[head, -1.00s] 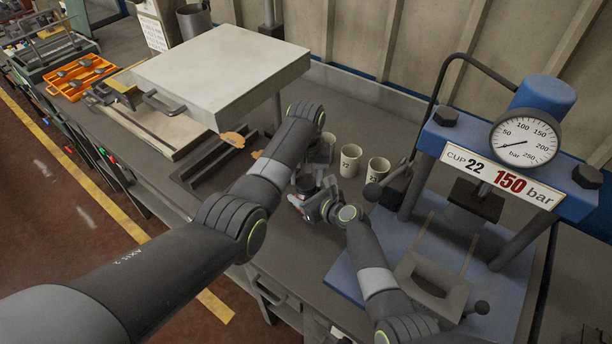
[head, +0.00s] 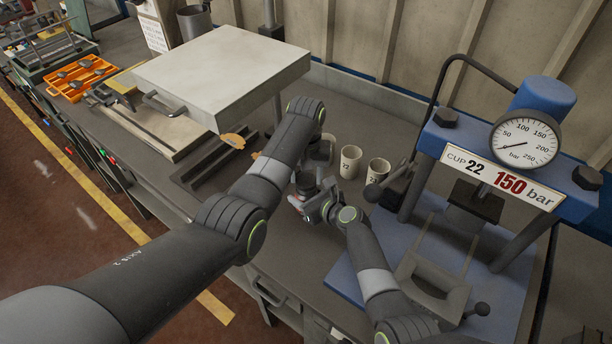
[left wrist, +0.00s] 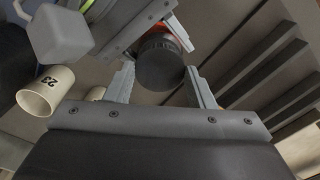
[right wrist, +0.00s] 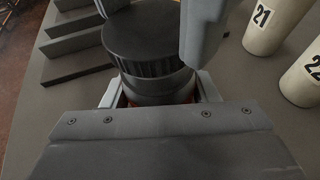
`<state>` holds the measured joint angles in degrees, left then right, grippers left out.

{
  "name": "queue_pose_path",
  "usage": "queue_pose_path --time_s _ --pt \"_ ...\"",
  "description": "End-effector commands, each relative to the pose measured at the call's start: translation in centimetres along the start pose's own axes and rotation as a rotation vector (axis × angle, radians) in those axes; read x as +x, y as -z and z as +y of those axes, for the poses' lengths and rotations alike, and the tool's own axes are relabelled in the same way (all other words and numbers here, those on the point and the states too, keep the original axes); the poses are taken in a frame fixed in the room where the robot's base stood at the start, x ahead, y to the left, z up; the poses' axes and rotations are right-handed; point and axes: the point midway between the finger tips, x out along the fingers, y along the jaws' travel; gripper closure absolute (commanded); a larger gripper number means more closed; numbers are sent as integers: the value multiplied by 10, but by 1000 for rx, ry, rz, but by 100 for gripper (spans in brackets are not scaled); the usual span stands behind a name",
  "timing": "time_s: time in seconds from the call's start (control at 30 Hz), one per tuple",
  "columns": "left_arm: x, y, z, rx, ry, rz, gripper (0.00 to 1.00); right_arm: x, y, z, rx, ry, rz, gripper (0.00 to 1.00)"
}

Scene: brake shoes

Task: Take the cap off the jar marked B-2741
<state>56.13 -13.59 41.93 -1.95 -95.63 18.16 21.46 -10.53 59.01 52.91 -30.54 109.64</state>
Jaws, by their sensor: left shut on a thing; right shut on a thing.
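The jar's black ribbed cap (right wrist: 145,45) shows close up in the right wrist view, and the cap (left wrist: 160,65) also shows from above in the left wrist view. My left gripper (left wrist: 160,75) is shut on the cap. Orange-red parts of the jar (left wrist: 205,38) show behind the cap; most of its body is hidden. My right gripper (right wrist: 155,92) is shut on the jar below the cap. In the head view the jar (head: 296,202) is held above the bench between both grippers, largely covered by them. No marking on the jar is readable.
Cups marked 22 (head: 350,161) and 23 (head: 377,172) stand just behind the grippers; another cup marked 21 (right wrist: 272,22) shows in the right wrist view. A blue press (head: 500,165) with a gauge stands right. Dark slotted rails (head: 215,165) and a pale slab (head: 222,75) lie left.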

Motion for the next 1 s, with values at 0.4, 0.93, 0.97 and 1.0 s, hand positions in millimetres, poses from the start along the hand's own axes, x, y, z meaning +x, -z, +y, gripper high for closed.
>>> queue_pose_path --time_s 0.4,0.93,0.97,1.0 --pt "-9 0 0 1 0 0 78 0 0 0 -1 1 1 100" --pt "-47 0 0 0 -1 3 78 0 0 0 -1 1 1 100" --pt "-48 0 0 0 -1 2 78 0 0 0 -1 1 1 100" --pt "-49 0 0 0 0 1 78 0 0 0 -1 1 1 100"
